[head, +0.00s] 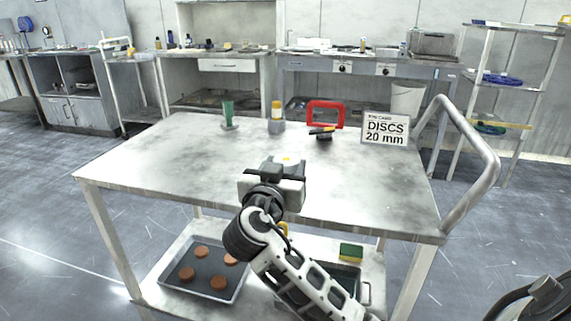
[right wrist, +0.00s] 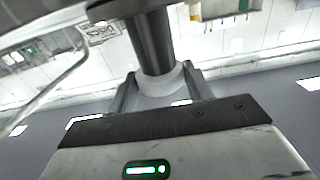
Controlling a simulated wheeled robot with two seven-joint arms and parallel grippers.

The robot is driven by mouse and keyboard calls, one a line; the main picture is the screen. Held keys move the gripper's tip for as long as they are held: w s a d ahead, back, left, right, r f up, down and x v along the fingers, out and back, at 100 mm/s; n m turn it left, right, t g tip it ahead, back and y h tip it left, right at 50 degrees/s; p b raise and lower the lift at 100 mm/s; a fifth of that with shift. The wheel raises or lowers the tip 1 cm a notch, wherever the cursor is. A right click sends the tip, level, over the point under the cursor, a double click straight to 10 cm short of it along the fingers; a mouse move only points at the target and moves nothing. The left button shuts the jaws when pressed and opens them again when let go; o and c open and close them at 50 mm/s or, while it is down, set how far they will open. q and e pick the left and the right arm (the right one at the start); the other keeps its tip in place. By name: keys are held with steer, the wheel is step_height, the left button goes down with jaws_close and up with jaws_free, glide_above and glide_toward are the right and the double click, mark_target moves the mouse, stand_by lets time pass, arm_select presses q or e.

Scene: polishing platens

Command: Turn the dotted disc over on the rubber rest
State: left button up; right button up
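My right gripper (head: 284,168) is over the middle of the metal table, with its arm coming up from below. In the head view a pale patch with a yellow dot, which looks like the dotted disc (head: 287,159), shows at the fingertips. In the right wrist view a pale round piece (right wrist: 162,88) fills the gap between the two fingers (right wrist: 163,80) and appears to touch both. A dark upright cylinder (right wrist: 151,40) meets this piece; I cannot tell for sure whether it is the rubber rest. The arm and gripper hide that spot in the head view.
The metal table (head: 165,160) has wide bare areas. A green item (head: 228,116), a yellow-capped bottle (head: 277,120), a red frame (head: 325,106) and a DISCS 20 mm sign (head: 386,130) stand at the back. A handrail (head: 470,140) rises at right. A tray (head: 226,296) lies below.

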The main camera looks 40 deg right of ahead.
steer(key=shift+r, duration=0.1)
steer(key=shift+c, duration=0.3)
steer(key=shift+r+p, duration=2.3)
steer(key=shift+r, duration=1.15)
